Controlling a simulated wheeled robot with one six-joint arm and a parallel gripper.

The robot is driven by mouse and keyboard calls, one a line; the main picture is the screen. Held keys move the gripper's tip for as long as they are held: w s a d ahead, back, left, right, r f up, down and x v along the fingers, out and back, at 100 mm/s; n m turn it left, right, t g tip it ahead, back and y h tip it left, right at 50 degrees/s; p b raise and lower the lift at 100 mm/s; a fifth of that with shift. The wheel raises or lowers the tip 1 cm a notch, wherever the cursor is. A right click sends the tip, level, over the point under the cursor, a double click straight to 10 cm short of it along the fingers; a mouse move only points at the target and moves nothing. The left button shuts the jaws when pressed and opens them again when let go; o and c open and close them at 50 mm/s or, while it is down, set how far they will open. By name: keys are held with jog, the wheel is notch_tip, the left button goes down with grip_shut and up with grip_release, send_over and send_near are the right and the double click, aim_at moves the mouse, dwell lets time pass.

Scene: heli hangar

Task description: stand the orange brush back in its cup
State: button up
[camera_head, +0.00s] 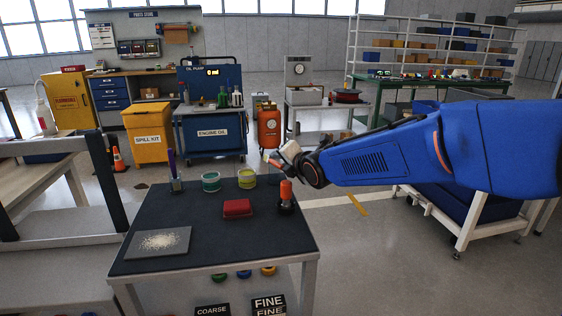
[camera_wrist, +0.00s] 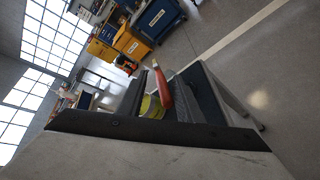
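The orange brush (camera_head: 275,163) is at the end of my gripper (camera_head: 283,155), above the back right of the dark-topped table (camera_head: 190,222). It is held slanted. A small grey cup (camera_head: 176,185) holding a purple-handled item stands at the table's back left, left of my gripper. A teal open container (camera_head: 211,182) and a yellow one (camera_head: 247,179) stand between them.
A red block (camera_head: 237,208) lies mid-table. An orange-topped item with a black base (camera_head: 286,195) stands at the right edge, below my gripper. A grey tray with pale grains (camera_head: 140,248) lies front left. The table's front right is clear.

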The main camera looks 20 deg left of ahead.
jog(key=shift+r, duration=0.25)
jog(key=v, duration=1.2)
jog(key=shift+r, duration=0.35)
